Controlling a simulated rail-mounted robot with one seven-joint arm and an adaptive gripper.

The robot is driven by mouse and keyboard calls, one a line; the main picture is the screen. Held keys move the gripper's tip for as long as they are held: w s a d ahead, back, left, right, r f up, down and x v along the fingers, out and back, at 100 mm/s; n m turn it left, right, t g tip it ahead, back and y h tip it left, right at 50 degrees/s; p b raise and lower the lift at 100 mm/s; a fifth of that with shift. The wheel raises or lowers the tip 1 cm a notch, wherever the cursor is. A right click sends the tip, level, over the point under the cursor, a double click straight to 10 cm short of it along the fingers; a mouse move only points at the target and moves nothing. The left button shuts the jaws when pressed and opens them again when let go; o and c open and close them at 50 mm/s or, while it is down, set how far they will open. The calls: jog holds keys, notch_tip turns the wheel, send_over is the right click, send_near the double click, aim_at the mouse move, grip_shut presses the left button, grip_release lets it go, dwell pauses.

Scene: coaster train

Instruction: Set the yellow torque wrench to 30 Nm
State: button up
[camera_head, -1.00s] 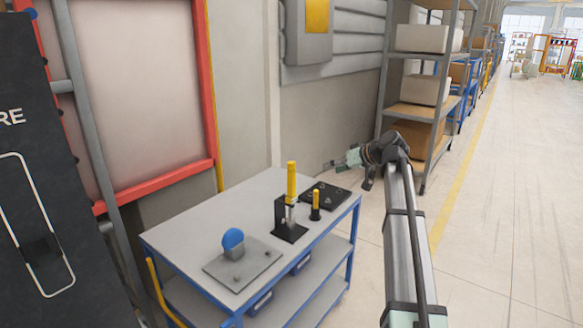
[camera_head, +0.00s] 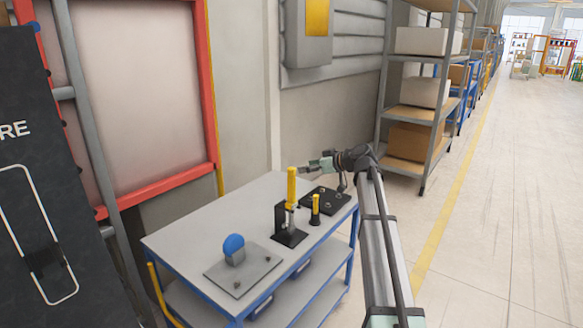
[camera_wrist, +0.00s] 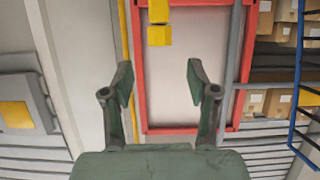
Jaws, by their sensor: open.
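The yellow torque wrench (camera_head: 291,187) stands upright in a black holder (camera_head: 291,237) on the cart. Its scale is too small to read. My gripper (camera_head: 303,169) is beyond and to the right of the wrench, pointing left, at about the height of its yellow handle in the picture. In the wrist view, which looks upside down, my gripper (camera_wrist: 159,85) is open with nothing between its fingers. A yellow piece (camera_wrist: 159,35), apparently the wrench handle, shows at the top, centred between the fingers and apart from them.
The cart top (camera_head: 195,230) carries a blue-domed part on a grey plate (camera_head: 243,270), a short yellow-capped black tool (camera_head: 315,208) and a black plate (camera_head: 325,200) with studs. A wall and shelving (camera_head: 415,145) stand behind. Open floor lies at the right.

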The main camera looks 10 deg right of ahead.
aim_at(293, 169)
jog(key=p+x, duration=0.2)
jog(key=x, duration=0.6)
jog(key=shift+w+a+f, duration=0.15)
jog(key=shift+a, duration=0.05)
grip_shut()
